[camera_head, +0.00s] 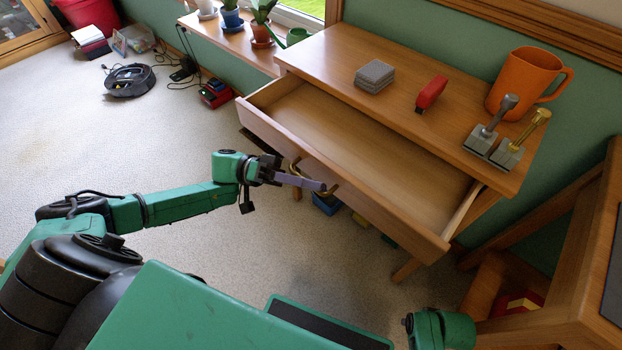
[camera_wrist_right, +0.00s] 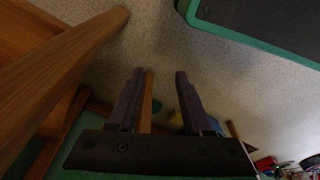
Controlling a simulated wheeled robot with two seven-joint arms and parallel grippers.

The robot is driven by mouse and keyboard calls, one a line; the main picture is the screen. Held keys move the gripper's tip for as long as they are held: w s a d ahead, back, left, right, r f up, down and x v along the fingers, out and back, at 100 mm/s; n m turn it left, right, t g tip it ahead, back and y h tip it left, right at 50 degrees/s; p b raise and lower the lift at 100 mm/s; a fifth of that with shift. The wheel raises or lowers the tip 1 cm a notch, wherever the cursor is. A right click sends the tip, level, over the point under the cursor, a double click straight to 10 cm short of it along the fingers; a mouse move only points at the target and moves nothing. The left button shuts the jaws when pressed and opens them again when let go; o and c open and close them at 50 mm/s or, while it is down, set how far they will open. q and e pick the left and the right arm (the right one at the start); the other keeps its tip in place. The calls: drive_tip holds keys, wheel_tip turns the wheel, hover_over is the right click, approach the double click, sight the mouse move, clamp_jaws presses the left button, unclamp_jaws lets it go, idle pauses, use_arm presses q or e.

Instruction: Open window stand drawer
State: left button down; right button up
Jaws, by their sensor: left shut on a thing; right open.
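The wooden window stand (camera_head: 330,50) stands against the green wall below the window. Its wide drawer (camera_head: 360,150) is pulled far out, and its inside looks empty. My left gripper (camera_head: 308,185) is at the drawer's front, shut on the curved brass-coloured handle (camera_head: 296,166). The fingers partly hide the handle. My right gripper (camera_wrist_right: 160,100) is open in the right wrist view, with carpet and wooden legs beyond its fingers. I cannot see anything held between them. In the head view only part of my right arm shows at the bottom right.
On the stand's top are grey coasters (camera_head: 374,76), a red stapler-like object (camera_head: 431,92), an orange mug (camera_head: 524,82) and two small levers on grey blocks (camera_head: 495,148). A wooden piece of furniture (camera_head: 570,260) stands close at right. Open carpet (camera_head: 120,150) lies at left, with a robot vacuum (camera_head: 129,80).

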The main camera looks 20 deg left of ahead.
use_arm(q)
drive_tip(key=c, duration=0.9)
unclamp_jaws()
drive_tip(key=shift+a+f, duration=0.15)
drive_tip(key=shift+a, duration=0.2)
drive_tip(key=b+v, duration=0.3)
drive_tip(key=v, duration=1.1)
use_arm(e)
wheel_tip(320, 180, up, 8)
drive_tip(key=w+a, duration=0.1)
drive_tip(key=shift+w+a+f, duration=0.15)
use_arm(q)
drive_tip(key=shift+d, duration=0.1)
